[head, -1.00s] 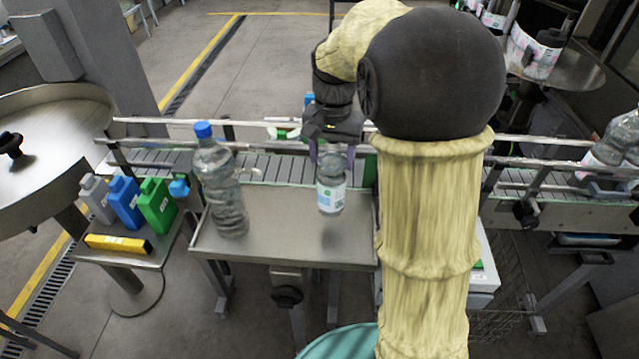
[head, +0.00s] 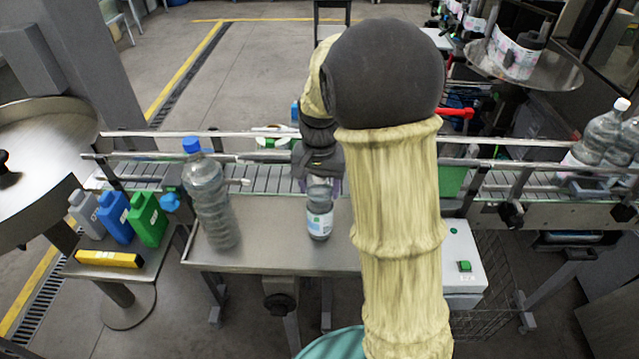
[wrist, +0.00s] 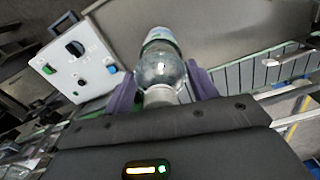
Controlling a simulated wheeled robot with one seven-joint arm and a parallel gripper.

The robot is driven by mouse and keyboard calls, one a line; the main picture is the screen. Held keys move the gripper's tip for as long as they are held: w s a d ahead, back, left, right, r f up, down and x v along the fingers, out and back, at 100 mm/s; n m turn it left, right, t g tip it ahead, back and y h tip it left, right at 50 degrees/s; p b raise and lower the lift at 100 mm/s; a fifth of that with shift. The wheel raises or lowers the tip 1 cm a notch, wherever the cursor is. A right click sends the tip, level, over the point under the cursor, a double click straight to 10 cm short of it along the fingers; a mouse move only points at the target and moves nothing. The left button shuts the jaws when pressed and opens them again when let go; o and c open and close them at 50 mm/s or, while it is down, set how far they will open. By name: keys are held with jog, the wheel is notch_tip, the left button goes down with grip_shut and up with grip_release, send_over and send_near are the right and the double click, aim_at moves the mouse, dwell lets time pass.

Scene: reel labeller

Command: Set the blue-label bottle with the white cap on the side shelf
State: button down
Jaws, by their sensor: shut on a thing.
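A large clear bottle with a blue cap (head: 208,200) stands on the shelf's left part. Small jugs (head: 148,220) and a yellow box (head: 109,259) are on a stand farther left. The conveyor rail (head: 235,158) runs behind. A white control box (head: 462,262) is right.

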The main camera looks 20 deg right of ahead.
jog(key=shift+c, duration=2.3)
grip_release()
jog(key=shift+f, duration=0.1)
notch_tip(320, 180, up, 12)
jog(key=shift+r+b, duration=0.15)
jog(key=shift+b, duration=1.1)
jog(key=s+f+n+t, duration=0.2)
jog(key=s+f+n, duration=0.3)
jog(key=s+f, duration=0.9)
jog(key=shift+a+f+n+t, duration=0.15)
jog(key=shift+f+n+t, duration=0.2)
jog(key=shift+f, duration=0.6)
